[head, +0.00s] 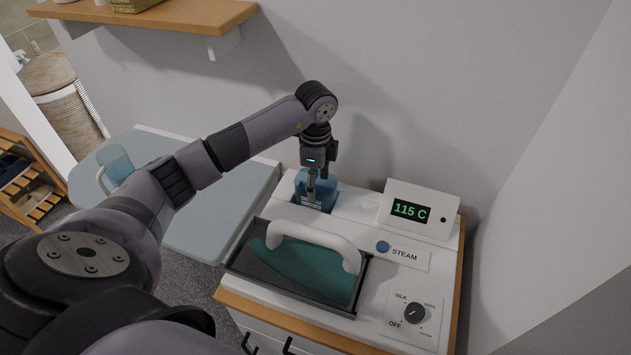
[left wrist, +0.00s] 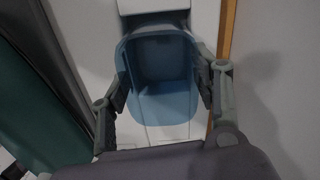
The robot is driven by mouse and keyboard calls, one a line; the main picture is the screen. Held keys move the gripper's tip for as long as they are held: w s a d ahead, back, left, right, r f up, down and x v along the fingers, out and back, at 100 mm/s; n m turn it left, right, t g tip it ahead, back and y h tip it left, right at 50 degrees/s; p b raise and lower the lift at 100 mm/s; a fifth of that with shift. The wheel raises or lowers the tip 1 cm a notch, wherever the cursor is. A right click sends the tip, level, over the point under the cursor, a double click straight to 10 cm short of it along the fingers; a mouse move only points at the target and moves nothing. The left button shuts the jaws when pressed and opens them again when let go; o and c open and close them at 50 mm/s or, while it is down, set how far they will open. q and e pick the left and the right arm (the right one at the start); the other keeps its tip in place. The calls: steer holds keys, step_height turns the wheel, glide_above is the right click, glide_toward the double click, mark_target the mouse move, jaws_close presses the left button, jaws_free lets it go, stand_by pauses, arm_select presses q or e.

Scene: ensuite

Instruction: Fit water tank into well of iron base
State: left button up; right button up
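The water tank (head: 327,190) is a translucent blue, open-topped box at the back left of the white iron base (head: 378,262). My left gripper (head: 318,186) reaches down to it from above. In the left wrist view, the two fingers of the left gripper (left wrist: 162,98) lie against opposite sides of the tank (left wrist: 160,80), apparently gripping it. How deep the tank sits relative to the well is hidden. My right gripper is not in view.
The iron with its white handle (head: 312,240) rests on a dark tray in front of the tank. The 115 C display (head: 411,211), steam button (head: 383,246) and dial (head: 415,313) are to the right. A blue ironing board (head: 215,210) with a clear jug (head: 116,165) lies left.

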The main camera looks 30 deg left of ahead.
arm_select(q)
steer(key=o, duration=0.4)
steer(key=shift+o, duration=0.2)
steer(key=shift+r, duration=0.1)
step_height(320, 180, up, 12)
steer(key=p, duration=0.9)
